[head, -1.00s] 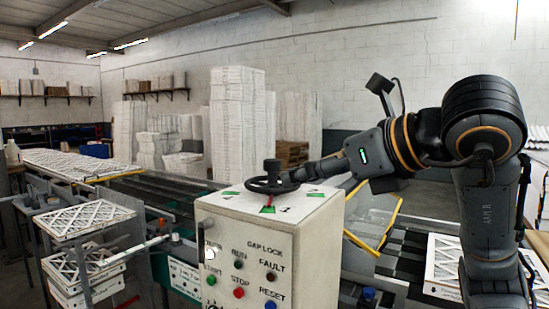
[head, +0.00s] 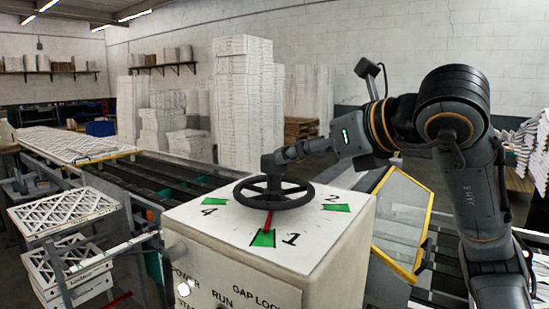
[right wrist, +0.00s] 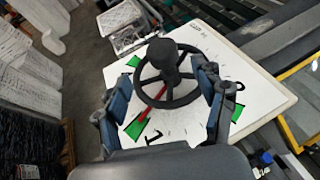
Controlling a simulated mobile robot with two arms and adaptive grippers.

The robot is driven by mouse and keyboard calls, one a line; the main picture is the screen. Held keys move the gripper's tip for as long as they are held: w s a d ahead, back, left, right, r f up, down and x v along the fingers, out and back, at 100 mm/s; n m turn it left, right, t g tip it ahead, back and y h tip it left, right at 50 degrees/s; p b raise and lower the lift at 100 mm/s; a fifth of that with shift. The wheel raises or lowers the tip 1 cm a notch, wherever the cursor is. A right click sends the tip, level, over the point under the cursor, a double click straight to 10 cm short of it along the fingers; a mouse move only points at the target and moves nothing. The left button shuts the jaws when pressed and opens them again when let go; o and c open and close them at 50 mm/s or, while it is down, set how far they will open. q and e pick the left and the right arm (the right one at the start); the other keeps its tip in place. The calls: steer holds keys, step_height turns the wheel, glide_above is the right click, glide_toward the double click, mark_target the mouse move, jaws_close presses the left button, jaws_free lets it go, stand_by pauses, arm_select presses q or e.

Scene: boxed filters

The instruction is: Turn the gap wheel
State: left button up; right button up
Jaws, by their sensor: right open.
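The black gap wheel (head: 296,201) lies flat on top of the white control box (head: 185,226). Its red pointer (head: 268,221) points to the green mark beside the number 1 (head: 263,239). Green marks by 2 and 4 also show. My right gripper (head: 284,154) is at the wheel's far side, by its upright knob (head: 268,164). In the right wrist view, the open fingers of my right gripper (right wrist: 158,85) stand either side of the knob (right wrist: 162,53), with the wheel below. Contact with the knob cannot be told. My left gripper is not in view.
The box front carries labels and a lit white button (head: 184,289). A yellow-edged clear guard (head: 402,220) stands right of the box. A conveyor (head: 140,180) runs behind. Framed filters (head: 62,211) are stacked on a rack at left.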

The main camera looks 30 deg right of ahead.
mark_target(274, 156)
steer(key=x, duration=0.4)
steer(key=shift+w+d+f+p, duration=0.15)
steer(key=shift+w+p, duration=0.05)
steer(key=shift+p, duration=0.1)
steer(key=p+x, duration=0.1)
steer(key=x, duration=0.3)
steer(key=shift+w+f, duration=0.1)
steer(key=shift+w, duration=0.25)
steer(key=shift+w+f, duration=0.1)
steer(key=shift+w, duration=0.1)
steer(key=c, duration=0.6)
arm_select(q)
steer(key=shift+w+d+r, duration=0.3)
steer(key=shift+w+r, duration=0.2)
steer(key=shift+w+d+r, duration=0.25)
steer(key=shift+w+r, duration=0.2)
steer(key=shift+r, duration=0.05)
arm_select(e)
jaws_close()
